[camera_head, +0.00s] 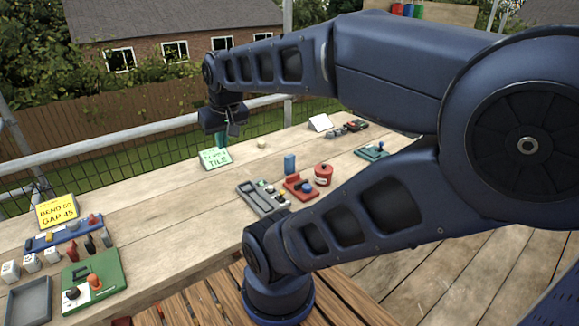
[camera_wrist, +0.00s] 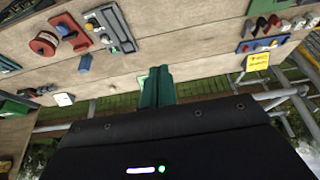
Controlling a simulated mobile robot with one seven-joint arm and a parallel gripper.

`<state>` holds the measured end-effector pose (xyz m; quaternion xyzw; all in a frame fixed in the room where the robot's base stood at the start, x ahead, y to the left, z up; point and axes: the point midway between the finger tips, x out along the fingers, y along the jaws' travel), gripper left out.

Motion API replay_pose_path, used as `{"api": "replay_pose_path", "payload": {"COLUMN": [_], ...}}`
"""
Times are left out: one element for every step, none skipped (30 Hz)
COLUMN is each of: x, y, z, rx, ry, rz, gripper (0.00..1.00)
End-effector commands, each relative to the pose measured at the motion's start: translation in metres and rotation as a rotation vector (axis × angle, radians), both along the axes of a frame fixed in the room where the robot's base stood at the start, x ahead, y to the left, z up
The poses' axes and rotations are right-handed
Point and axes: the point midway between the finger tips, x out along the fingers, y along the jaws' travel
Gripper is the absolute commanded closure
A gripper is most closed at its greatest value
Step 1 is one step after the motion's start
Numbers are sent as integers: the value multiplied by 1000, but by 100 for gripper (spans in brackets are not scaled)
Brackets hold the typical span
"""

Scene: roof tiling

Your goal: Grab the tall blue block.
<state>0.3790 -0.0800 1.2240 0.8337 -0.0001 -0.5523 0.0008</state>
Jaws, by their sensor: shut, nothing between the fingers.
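The tall blue block (camera_head: 289,163) stands upright on the wooden table, behind the red tray and left of the red pot. In the wrist view the blue block (camera_wrist: 84,63) is small and lies left of my fingers, clear of them. My gripper (camera_head: 221,140) hangs over the far side of the table, left of the block and by the green sign. In the wrist view the two teal fingers of my gripper (camera_wrist: 157,88) are together, with nothing held. Their tips reach toward the table near the sign's edge.
The green sign (camera_head: 215,158) stands just below my gripper. A red tray (camera_head: 300,188), a red pot (camera_head: 323,174) and a grey tray (camera_head: 262,198) sit near the block. A small cream piece (camera_head: 261,143) lies behind.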

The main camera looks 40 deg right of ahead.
Motion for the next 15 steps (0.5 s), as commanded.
{"api": "replay_pose_path", "payload": {"x": [0, 0, 0, 0, 0, 0, 0, 0, 0, 0, 0, 0, 0, 0, 0], "y": [0, 0, 0, 0, 0, 0, 0, 0, 0, 0, 0, 0, 0, 0, 0], "z": [0, 0, 0, 0, 0, 0, 0, 0, 0, 0, 0, 0, 0, 0, 0], "rx": [0, 0, 0, 0, 0, 0, 0, 0, 0, 0, 0, 0, 0, 0, 0], "ry": [0, 0, 0, 0, 0, 0, 0, 0, 0, 0, 0, 0, 0, 0, 0], "rz": [0, 0, 0, 0, 0, 0, 0, 0, 0, 0, 0, 0, 0, 0, 0], "gripper": [100, 100, 100, 100, 100, 98, 92, 86, 78, 72, 67, 59, 53, 52, 52]}}
